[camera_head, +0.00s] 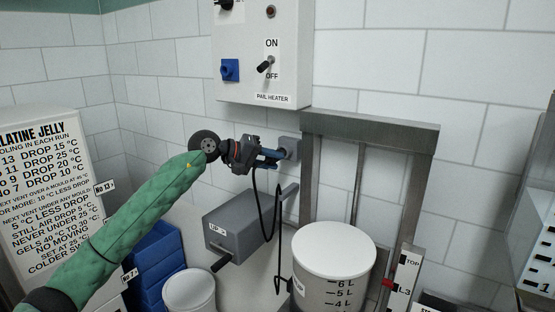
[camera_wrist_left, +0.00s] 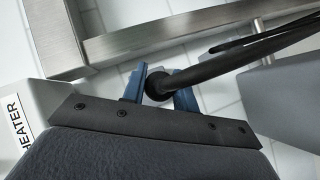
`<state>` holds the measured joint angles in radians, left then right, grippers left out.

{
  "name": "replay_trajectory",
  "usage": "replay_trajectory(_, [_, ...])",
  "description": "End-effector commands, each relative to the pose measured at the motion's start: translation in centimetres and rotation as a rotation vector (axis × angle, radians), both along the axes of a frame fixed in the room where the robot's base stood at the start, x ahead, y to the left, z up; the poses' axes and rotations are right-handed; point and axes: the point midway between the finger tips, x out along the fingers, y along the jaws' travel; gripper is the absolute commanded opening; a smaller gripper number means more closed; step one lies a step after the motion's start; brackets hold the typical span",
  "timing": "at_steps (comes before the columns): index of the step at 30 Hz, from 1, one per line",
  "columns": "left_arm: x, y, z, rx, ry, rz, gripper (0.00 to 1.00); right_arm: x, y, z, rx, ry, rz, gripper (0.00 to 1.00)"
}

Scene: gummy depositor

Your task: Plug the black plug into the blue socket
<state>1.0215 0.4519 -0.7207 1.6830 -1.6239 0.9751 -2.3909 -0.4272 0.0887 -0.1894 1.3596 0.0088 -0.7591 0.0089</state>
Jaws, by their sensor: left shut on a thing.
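The blue socket (camera_head: 230,70) is on the lower left of the white heater box, above and to the left of my left gripper (camera_head: 274,156). In the left wrist view the blue fingers of my left gripper (camera_wrist_left: 160,88) are shut on the round black end of the plug (camera_wrist_left: 158,84). A thick black cable runs from it to the upper right. In the head view the gripper hides most of the plug, and its fingertips are close to a grey wall block (camera_head: 290,146); I cannot tell whether the plug touches that block. My right gripper is not in view.
The white heater box (camera_head: 262,35) has an ON/OFF switch (camera_head: 266,65). The black cable (camera_head: 277,250) hangs beside a grey box (camera_head: 238,222). A lidded white pail (camera_head: 334,250) stands below a metal frame (camera_head: 370,130). Blue bins (camera_head: 155,265) stand lower left.

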Motion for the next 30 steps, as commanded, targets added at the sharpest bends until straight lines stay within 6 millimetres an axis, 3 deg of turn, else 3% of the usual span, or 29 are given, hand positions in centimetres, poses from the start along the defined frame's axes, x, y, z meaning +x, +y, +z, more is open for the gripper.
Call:
replay_trajectory(24, [-1.8, 1.3, 0.0, 0.000, 0.000, 0.000, 0.00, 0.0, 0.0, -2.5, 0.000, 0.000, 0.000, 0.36])
replay_trajectory(30, [-3.0, 2.3, -0.4, 0.001, -0.002, 0.001, 0.00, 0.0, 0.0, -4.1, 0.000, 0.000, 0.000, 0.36])
